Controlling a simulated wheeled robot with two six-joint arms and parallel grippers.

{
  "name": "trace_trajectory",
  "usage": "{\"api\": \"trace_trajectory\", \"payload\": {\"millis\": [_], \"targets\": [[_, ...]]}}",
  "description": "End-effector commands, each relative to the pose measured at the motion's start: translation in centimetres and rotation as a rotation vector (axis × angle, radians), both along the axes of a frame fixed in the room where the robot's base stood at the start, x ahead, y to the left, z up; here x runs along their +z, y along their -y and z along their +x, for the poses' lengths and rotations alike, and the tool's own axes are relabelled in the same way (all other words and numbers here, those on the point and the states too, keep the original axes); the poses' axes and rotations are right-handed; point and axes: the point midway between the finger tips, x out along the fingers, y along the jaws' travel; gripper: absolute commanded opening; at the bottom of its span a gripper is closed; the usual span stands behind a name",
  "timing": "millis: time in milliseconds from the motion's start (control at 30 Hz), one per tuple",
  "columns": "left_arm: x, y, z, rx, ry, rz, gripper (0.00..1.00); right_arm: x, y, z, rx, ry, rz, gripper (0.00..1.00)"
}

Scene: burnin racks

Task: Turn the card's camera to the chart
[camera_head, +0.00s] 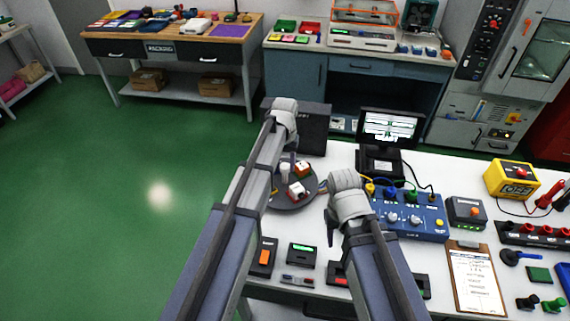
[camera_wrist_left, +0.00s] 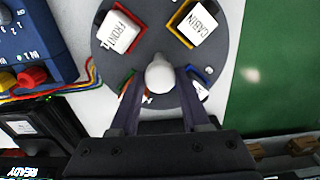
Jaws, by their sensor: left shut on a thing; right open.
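A dark round turntable (camera_head: 293,204) stands on the white bench and carries several white blocks with coloured bases. In the left wrist view the turntable (camera_wrist_left: 215,75) shows a block marked FRONT (camera_wrist_left: 119,31) and one marked CABIN (camera_wrist_left: 203,22). Other blocks are partly hidden behind my fingers. My left gripper (camera_wrist_left: 160,95) is shut on the pale central knob (camera_wrist_left: 160,74). My right gripper (camera_head: 331,217) is open, right of the turntable. A clipboard with a written card (camera_head: 475,280) lies at the right; its writing is too small to read. I cannot identify the chart for sure.
A dark upright panel (camera_head: 312,130) stands behind the turntable. A lit screen (camera_head: 390,128) is right of it. A blue box with knobs and cables (camera_head: 425,228) and a yellow meter (camera_head: 510,180) stand at the right. Small devices (camera_head: 302,254) lie near the front edge.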

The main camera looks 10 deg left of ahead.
Motion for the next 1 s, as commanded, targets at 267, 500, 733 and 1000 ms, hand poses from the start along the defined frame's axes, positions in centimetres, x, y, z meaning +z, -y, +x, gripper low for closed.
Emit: {"api": "trace_trajectory", "payload": {"millis": [267, 500, 733, 1000], "targets": [[-0.04, 0.01, -0.13, -0.140, -0.003, 0.000, 0.00, -0.04, 0.00, 0.00, 0.000, 0.000, 0.000, 0.50], [-0.04, 0.02, -0.14, -0.259, -0.003, -0.001, 0.00, -0.04, 0.00, 0.00, 0.000, 0.000, 0.000, 0.50], [-0.04, 0.02, -0.15, -0.374, -0.004, 0.000, 0.00, -0.04, 0.00, 0.00, 0.000, 0.000, 0.000, 0.50], [-0.04, 0.03, -0.16, -0.509, -0.004, -0.001, 0.00, -0.04, 0.00, 0.00, 0.000, 0.000, 0.000, 0.50]]}}
